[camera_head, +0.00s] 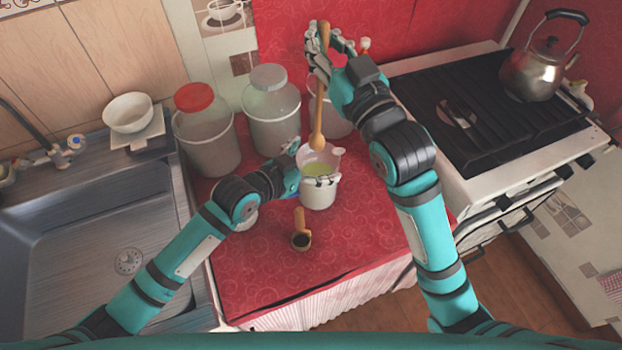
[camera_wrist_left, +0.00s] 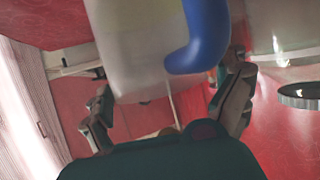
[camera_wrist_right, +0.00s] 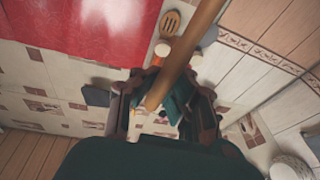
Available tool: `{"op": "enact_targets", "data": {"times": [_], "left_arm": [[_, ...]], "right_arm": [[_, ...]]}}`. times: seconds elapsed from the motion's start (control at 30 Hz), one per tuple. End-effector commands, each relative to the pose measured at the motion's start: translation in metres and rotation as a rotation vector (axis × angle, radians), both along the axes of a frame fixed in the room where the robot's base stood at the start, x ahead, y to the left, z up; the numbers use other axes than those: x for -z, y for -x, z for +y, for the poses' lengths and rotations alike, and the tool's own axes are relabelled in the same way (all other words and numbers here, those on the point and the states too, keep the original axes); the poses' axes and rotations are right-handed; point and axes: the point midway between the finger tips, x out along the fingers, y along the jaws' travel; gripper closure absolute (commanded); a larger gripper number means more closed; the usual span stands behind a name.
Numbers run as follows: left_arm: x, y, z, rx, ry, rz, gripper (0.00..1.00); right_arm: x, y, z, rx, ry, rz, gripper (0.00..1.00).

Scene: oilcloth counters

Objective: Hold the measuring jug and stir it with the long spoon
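The measuring jug (camera_head: 319,195) is pale and translucent, with yellow-green liquid inside. It stands upright on the red counter. Its blue handle (camera_wrist_left: 208,40) shows in the left wrist view. My left gripper (camera_head: 318,180) is shut around the jug's body, with fingers on both sides in the left wrist view (camera_wrist_left: 172,95). The long spoon (camera_head: 319,105) is wooden and hangs nearly upright with its bowl down, over the jug's back rim. My right gripper (camera_head: 323,58) is shut on its upper shaft. The shaft also crosses the right wrist view (camera_wrist_right: 180,60). Whether the bowl touches the jug is unclear.
Large jars stand behind the jug, one red-lidded (camera_head: 205,140) and one grey-lidded (camera_head: 271,115). A small wooden-handled scoop (camera_head: 301,240) is in front. The sink (camera_head: 90,235) is left; the stove (camera_head: 480,120) with a kettle (camera_head: 535,75) is right. The front counter is mostly clear.

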Motion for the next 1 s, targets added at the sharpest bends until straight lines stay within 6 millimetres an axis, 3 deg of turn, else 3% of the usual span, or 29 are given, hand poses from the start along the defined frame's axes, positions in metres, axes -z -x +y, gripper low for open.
{"op": "enact_targets", "data": {"times": [0.27, 0.7, 1.0], "left_arm": [[-0.006, 0.012, 0.013, 0.000, -0.004, -0.001, 0.00], [-0.039, 0.069, 0.067, -0.001, -0.003, 0.001, 0.00], [-0.046, 0.080, 0.077, 0.000, 0.000, 0.000, 0.00]], "right_arm": [[0.000, 0.000, 0.000, 0.000, 0.000, 0.000, 1.00], [0.000, 0.000, 0.000, 0.000, 0.000, 0.000, 1.00], [0.000, 0.000, 0.000, 0.000, 0.000, 0.000, 1.00]]}}
